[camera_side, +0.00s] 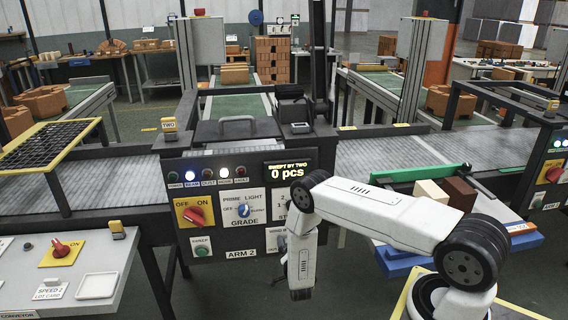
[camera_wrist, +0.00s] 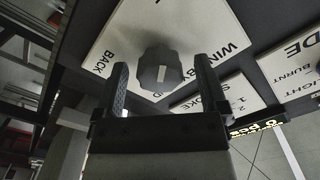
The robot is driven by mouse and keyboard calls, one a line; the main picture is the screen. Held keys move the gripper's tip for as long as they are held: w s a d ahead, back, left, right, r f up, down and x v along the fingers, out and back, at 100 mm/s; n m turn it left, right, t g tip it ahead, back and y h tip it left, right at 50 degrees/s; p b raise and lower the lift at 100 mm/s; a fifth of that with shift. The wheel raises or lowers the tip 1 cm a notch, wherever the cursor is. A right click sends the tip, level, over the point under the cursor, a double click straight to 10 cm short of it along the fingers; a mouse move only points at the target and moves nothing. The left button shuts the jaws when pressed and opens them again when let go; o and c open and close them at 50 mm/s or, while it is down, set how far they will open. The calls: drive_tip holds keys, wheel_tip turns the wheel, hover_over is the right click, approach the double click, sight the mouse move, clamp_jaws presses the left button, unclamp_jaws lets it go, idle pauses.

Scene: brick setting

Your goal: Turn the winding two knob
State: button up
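In the wrist view the lettering appears upside down. My gripper (camera_wrist: 160,62) is open, with one black finger on each side of the knob. A gap shows between the knob and each finger. I cannot tell the fingertips' exact depth at the knob. In the side view my wrist hides most of the winding plate at the lower right of the ARM 2 panel (camera_side: 220,170).
The same panel carries a red on-off knob (camera_side: 194,215), a blue-faced GRADE knob (camera_side: 243,211) and a green button (camera_side: 201,251). A display (camera_side: 288,170) reads 0 pcs. A blue tray (camera_side: 400,262) with blocks stands right, near my arm. A side desk (camera_side: 70,275) stands left.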

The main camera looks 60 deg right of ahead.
idle(0.3)
drive_tip(key=v, duration=0.7)
drive_tip(key=shift+s+a, duration=0.3)
drive_tip(key=shift+s, duration=0.05)
drive_tip(key=shift+w+r, duration=0.1)
idle(0.6)
drive_tip(key=w+a+r+n+g+y, duration=0.25)
drive_tip(key=a+r+n+y, duration=0.2)
drive_tip(key=r, duration=0.25)
drive_tip(key=w+a+r+n+g+y, duration=0.1)
drive_tip(key=w+a+r+n+y, duration=0.3)
drive_tip(key=r, duration=0.4)
drive_tip(key=s+a+r+n+g+y, duration=0.2)
drive_tip(key=s+r+n+g, duration=0.1)
drive_tip(key=s, duration=0.6)
drive_tip(key=s+a+r+n+g+y, duration=0.2)
drive_tip(key=s+r+n, duration=0.3)
drive_tip(key=s+r, duration=0.3)
drive_tip(key=shift+s+a+g, duration=0.65)
drive_tip(key=shift+s+g, duration=0.2)
